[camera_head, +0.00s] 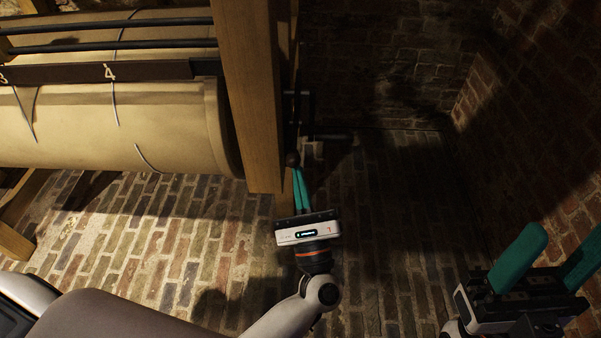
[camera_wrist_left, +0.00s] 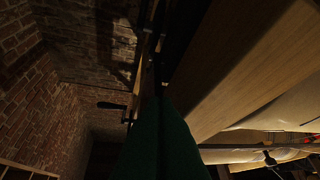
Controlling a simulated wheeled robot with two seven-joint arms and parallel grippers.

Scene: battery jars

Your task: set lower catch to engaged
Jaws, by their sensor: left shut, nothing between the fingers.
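My left gripper (camera_head: 299,172) is shut and empty, its teal fingers pointing up the picture beside the wooden post (camera_head: 252,100). A dark round knob (camera_head: 292,159) shows right at its fingertips; I cannot tell if they touch. A dark bar (camera_head: 333,137) sticks out to the right from dark metal parts behind the post. In the left wrist view a black handle (camera_wrist_left: 110,106) stands out left of the post, beyond the green fingers (camera_wrist_left: 160,140). I cannot tell which part is the lower catch or its setting. My right gripper (camera_head: 548,262) is open and empty at bottom right.
The brick floor (camera_head: 390,250) is clear to the right. A shadowed brick wall (camera_head: 540,130) closes the right side.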

